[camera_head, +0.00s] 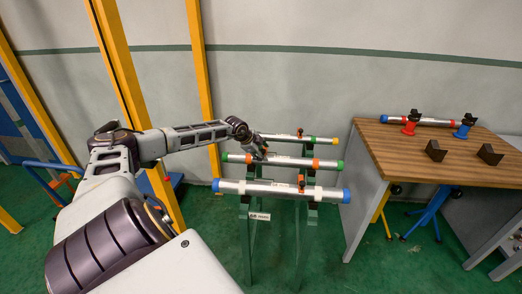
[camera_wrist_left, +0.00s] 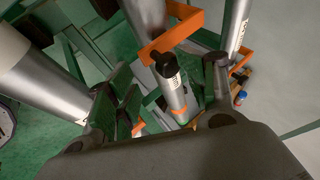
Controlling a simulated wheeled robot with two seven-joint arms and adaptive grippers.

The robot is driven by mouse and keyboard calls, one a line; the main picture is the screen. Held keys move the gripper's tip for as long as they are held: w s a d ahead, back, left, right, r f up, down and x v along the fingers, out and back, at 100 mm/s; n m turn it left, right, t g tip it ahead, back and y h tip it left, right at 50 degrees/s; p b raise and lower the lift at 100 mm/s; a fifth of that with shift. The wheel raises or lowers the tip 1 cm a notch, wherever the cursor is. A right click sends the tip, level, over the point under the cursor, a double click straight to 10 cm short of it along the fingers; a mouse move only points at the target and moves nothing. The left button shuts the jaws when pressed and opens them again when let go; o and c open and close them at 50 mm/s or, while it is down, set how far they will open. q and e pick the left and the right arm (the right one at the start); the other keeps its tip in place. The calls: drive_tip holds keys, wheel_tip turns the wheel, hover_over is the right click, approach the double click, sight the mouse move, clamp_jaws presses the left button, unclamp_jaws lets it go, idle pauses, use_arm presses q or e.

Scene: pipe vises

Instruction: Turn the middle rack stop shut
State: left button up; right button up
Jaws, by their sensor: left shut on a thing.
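Three silver pipes lie across a green rack. The middle pipe (camera_head: 288,161) has green ends and orange bands, and the front pipe (camera_head: 281,190) has blue ends. My left gripper (camera_head: 260,153) reaches down to the left part of the middle pipe and hides the middle rack stop there in the head view. My right gripper is not in view.
The back pipe (camera_head: 315,139) and the front pipe's orange stop (camera_head: 301,183) are close to my gripper. A wooden workbench (camera_head: 405,155) stands at the right with a pipe and two black blocks. Yellow posts (camera_head: 201,80) rise at the left.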

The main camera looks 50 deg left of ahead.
use_arm(q)
drive_tip(key=shift+o, duration=1.2)
drive_tip(key=shift+s+d+f, duration=0.2)
drive_tip(key=shift+d+f, duration=0.05)
drive_tip(key=shift+f, duration=0.3)
drive_tip(key=shift+s+d+f, duration=0.15)
drive_tip(key=shift+d+f, duration=0.05)
drive_tip(key=shift+f, duration=0.3)
drive_tip(key=shift+s+r, duration=0.1)
drive_tip(key=shift+s+a+r, duration=0.15)
drive_tip(key=shift+s+r, duration=0.2)
drive_tip(key=shift+r, duration=0.2)
drive_tip(key=c, duration=0.4)
drive_tip(key=shift+w+a+r+v, duration=0.1)
drive_tip(key=shift+w+r+v, duration=0.15)
drive_tip(key=shift+v, duration=1.65)
drive_tip(key=shift+w+a+r+v, duration=0.1)
drive_tip(key=shift+w+v, duration=0.1)
drive_tip(key=shift+v, duration=1.65)
drive_tip(key=shift+w+a+r+v, duration=0.1)
drive_tip(key=shift+w+r+v, duration=0.15)
drive_tip(key=shift+v, duration=1.65)
drive_tip(key=shift+m, duration=0.3)
